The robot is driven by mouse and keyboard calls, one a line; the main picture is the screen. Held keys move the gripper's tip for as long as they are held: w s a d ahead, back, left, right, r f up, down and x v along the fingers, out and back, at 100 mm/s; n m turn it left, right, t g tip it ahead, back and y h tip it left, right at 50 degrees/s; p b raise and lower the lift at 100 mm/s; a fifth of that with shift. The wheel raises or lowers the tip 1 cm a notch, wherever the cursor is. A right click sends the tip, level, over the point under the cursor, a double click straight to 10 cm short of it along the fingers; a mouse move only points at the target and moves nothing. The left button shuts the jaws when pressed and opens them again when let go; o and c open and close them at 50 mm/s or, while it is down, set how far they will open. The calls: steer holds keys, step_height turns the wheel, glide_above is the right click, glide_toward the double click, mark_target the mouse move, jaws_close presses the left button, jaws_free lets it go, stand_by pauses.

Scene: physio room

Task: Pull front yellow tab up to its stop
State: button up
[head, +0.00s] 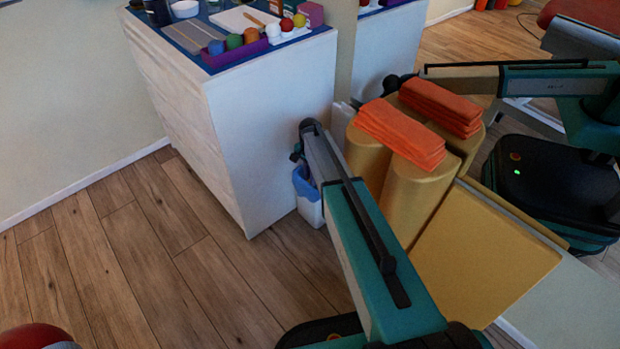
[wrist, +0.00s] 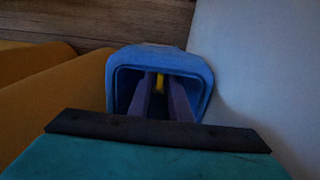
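A small bin (head: 311,212) with a blue rim or liner stands on the floor beside the white cabinet, partly hidden by my arm in the head view. In the wrist view I look down into its blue opening (wrist: 201,68). A small yellow piece (wrist: 160,84), which looks like the tab, shows inside the bin. My gripper (wrist: 160,78) points down into the opening, its two dark fingers apart with the yellow piece showing between them. I cannot tell whether either finger touches it. The fingers are not clearly visible in the head view.
The white cabinet (head: 270,130) stands left of the bin, with a tray of coloured balls on top. Gold bolsters (head: 405,205) with orange towels (head: 400,135) stand close on the right, before a mirror. Wooden floor (head: 130,260) is clear at left.

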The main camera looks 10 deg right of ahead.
jaws_close()
steer(key=shift+r, duration=0.15)
stand_by(1.1)
step_height(320, 180, up, 6)
steer(key=p, duration=0.5)
steer(key=shift+r, duration=0.1)
steer(key=shift+o, duration=1.7)
jaws_free()
step_height(320, 180, up, 14)
steer(key=p, duration=0.2)
